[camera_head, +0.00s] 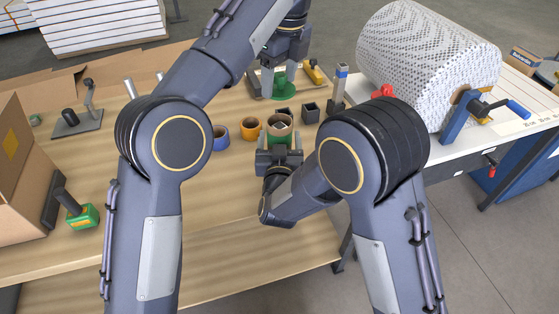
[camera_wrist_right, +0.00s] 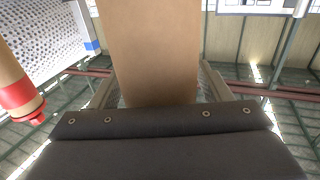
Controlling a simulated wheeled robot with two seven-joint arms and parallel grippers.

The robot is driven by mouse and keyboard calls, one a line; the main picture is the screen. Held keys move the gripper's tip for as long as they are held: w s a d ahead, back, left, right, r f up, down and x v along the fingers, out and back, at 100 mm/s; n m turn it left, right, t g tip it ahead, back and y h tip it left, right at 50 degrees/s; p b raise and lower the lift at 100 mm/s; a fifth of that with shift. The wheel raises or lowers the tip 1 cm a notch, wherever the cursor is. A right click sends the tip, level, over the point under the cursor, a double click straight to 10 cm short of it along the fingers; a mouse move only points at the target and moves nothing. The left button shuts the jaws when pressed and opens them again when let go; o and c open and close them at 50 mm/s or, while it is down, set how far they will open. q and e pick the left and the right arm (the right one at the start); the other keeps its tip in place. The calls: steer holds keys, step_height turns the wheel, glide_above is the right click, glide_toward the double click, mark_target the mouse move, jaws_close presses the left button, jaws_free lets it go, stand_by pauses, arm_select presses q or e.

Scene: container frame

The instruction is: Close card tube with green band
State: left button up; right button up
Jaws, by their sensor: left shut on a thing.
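The brown card tube with a green band (camera_head: 278,138) stands upright at the middle of the workbench, its open top showing something pale inside. My right gripper (camera_head: 279,146) has its fingers on both sides of it, against its walls. In the right wrist view the tube's plain brown wall (camera_wrist_right: 152,50) fills the space between the fingers of the right gripper (camera_wrist_right: 158,80). My left gripper (camera_head: 281,72) is shut on a green cap (camera_head: 283,84), which shows behind the tube in the head view. The cap's exact height is hard to tell.
A blue ring (camera_head: 221,138) and an orange cup (camera_head: 250,128) sit left of the tube. Small dark boxes (camera_head: 310,112) and a grey post (camera_head: 339,85) stand to its right. A bubble-wrap roll (camera_head: 425,60) is at right. The bench front (camera_head: 225,235) is clear.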

steer(key=c, duration=1.3)
arm_select(q)
steer(key=shift+f, duration=2.5)
arm_select(e)
steer(key=shift+o, duration=0.2)
arm_select(q)
steer(key=shift+f, duration=0.1)
steer(key=shift+f, duration=0.8)
steer(key=shift+f, duration=0.65)
steer(key=o, duration=1)
steer(key=shift+r, duration=0.15)
steer(key=r, duration=0.7)
steer(key=shift+s+d+r, duration=0.1)
steer(key=shift+s+d, duration=0.1)
steer(key=shift+d, duration=0.15)
